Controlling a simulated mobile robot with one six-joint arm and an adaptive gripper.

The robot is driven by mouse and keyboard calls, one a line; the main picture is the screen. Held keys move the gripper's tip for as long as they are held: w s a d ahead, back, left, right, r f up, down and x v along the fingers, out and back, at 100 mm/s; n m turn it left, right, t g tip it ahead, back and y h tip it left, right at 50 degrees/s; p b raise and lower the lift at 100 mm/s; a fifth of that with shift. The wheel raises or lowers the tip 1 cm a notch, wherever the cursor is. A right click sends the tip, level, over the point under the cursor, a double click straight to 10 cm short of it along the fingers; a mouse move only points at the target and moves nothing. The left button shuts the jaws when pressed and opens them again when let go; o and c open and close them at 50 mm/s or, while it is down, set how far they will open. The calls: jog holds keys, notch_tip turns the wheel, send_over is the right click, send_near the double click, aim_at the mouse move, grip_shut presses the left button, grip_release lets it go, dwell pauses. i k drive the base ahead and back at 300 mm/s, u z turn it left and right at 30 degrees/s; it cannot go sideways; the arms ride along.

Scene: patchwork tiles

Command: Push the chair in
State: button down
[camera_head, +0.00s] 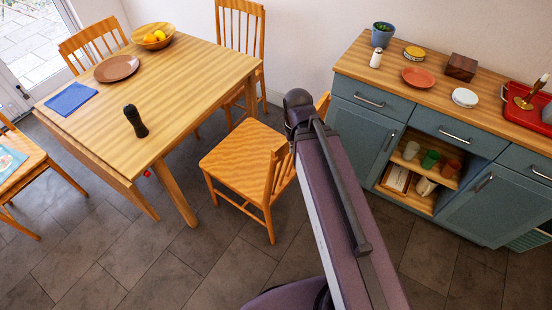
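A wooden chair (240,158) stands on the floor to the right of the wooden table (185,75). Its seat faces the table and appears clear of the tabletop, with floor showing between its front and the table's near leg. Its slatted backrest (275,178) is on the side away from the table, partly hidden by my arm; a piece of it shows right of the arm. My arm reaches up from the bottom and its dark upper joint lies in front of the backrest in the picture. My gripper cannot be made out, and whether anything touches the chair cannot be told.
Other chairs stand at the table's back right (240,28), back left (92,42) and left (15,165). The table holds a fruit bowl (142,42), plate (116,69), blue napkin (71,98) and dark grinder (136,122). A blue-grey cabinet (365,125) stands right. Front-left floor is clear.

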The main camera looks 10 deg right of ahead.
aim_at(254, 161)
jog(key=z, duration=0.15)
jog(key=k, duration=0.8)
jog(key=z, duration=0.6)
jog(key=k, duration=0.6)
jog(key=u, duration=0.3)
jog(key=i, duration=0.95)
jog(key=u, duration=0.25)
